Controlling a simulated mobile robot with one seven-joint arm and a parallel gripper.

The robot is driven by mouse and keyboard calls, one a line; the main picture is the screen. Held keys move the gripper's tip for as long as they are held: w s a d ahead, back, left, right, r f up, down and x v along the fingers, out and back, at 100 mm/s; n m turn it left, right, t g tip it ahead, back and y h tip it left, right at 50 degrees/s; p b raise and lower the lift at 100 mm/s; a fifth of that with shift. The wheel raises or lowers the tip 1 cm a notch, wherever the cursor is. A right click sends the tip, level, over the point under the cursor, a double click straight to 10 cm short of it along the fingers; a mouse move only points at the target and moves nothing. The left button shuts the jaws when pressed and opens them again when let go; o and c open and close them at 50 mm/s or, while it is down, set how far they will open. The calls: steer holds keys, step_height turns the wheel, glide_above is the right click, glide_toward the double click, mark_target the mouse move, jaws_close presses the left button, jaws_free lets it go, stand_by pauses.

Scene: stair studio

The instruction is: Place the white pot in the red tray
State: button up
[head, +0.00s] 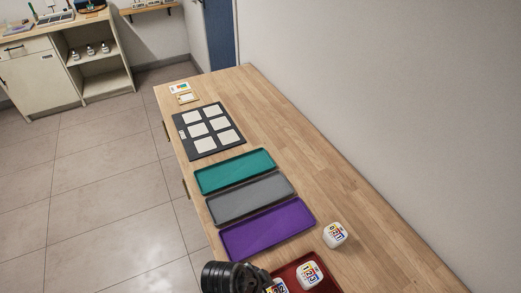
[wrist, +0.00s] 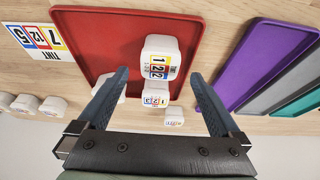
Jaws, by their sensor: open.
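The red tray (wrist: 100,35) lies under my gripper in the wrist view; its corner (head: 335,286) shows at the bottom of the head view. White pots with coloured number labels are around it. One pot (wrist: 160,62) and another (wrist: 155,98) appear over the tray, between my fingers in the picture. Part of another shows behind the left finger. In the head view one pot (head: 310,272) appears in the tray, and one pot (head: 335,234) stands on bare wood beyond it. My gripper (wrist: 160,77) is open, fingers apart; I cannot tell whether either touches a pot.
Purple (head: 268,229), grey (head: 250,200) and teal (head: 235,171) trays lie empty in a row beside the red one. A dark board with pale squares (head: 208,130) lies farther along. More white pots (wrist: 54,105) stand left in the wrist view. The wall borders the table.

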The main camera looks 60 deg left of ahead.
steer(key=shift+v, duration=2.7)
steer(key=w+a+r+t+y, duration=0.3)
steer(key=w+r+t, duration=0.1)
steer(key=w+r, duration=1)
steer(key=w+d+r+t+y, duration=0.1)
steer(key=w+d+r+t, duration=0.15)
steer(key=r, duration=0.45)
steer(key=w+d+r+t, duration=0.2)
steer(key=w+r, duration=0.2)
steer(key=r, duration=0.4)
steer(key=w+d+r+t+y, duration=0.1)
steer(key=w+d+r+t, duration=0.25)
steer(key=r, duration=0.35)
steer(key=d+r+t+h, duration=0.1)
steer(key=d+r+t, duration=0.45)
steer(key=r, duration=0.85)
steer(key=s+d+r+t+h, duration=0.1)
steer(key=s+d+r, duration=0.3)
steer(key=r, duration=0.4)
steer(key=s+d+r+t+h, duration=0.2)
steer(key=s+d+r+t, duration=0.2)
steer(key=d+r, duration=0.3)
steer(key=shift+s+r+n+h, duration=0.3)
steer(key=shift+s+r+n, duration=0.1)
steer(key=shift+s+r, duration=0.5)
